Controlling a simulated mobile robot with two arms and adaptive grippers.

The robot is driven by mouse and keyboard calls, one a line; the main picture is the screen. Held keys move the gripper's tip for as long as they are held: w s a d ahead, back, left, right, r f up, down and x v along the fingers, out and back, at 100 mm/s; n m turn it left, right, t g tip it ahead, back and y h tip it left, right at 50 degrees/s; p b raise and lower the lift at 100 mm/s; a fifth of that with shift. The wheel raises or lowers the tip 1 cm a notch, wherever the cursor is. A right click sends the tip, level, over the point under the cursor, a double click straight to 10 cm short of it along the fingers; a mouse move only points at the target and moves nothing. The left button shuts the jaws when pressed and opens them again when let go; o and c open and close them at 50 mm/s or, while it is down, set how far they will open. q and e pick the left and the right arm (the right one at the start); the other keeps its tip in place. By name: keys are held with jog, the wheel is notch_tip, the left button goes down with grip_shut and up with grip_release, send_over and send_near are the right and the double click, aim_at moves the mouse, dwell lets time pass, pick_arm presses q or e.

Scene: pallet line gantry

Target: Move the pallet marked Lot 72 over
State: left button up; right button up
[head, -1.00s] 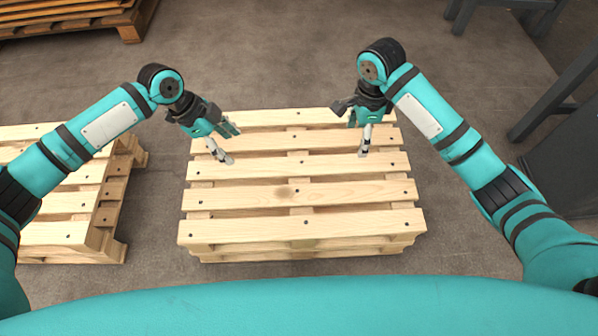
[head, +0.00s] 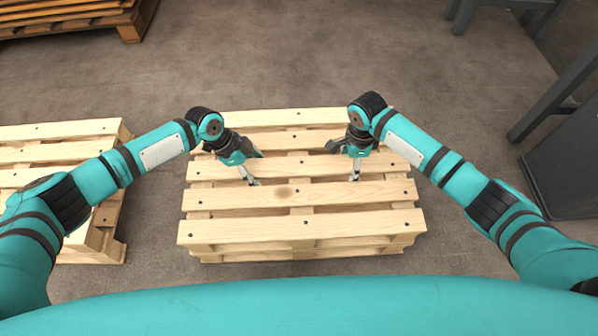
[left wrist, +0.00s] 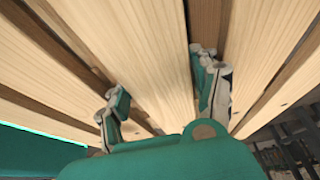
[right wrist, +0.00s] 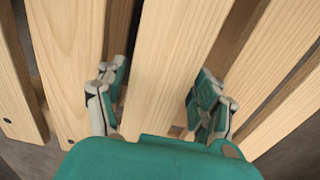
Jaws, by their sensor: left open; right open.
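A pale wooden pallet (head: 300,222) lies flat on the floor in the middle of the head view. No lot marking is readable on it. My left gripper (head: 253,168) is open above its left-middle boards; in the left wrist view its fingers (left wrist: 164,102) straddle a slat (left wrist: 155,60). My right gripper (head: 345,162) is open above the right-middle boards; in the right wrist view its fingers (right wrist: 158,103) lie on either side of a slat (right wrist: 165,60). I cannot tell whether the fingers touch the wood.
A second pale pallet (head: 60,130) lies to the left, under my left arm in the picture. A darker wooden stack (head: 75,22) stands at the far left. Dark grey frame legs (head: 555,95) and a dark box (head: 570,165) are at the right. Bare floor lies behind the middle pallet.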

pick_arm(q)
grip_shut()
pick_arm(e)
grip_shut()
pick_arm(q)
jog(key=shift+r, duration=0.1)
pick_arm(e)
jog(key=shift+r, duration=0.1)
pick_arm(q)
jog(key=shift+w+r, duration=0.1)
pick_arm(e)
jog(key=shift+r, duration=0.15)
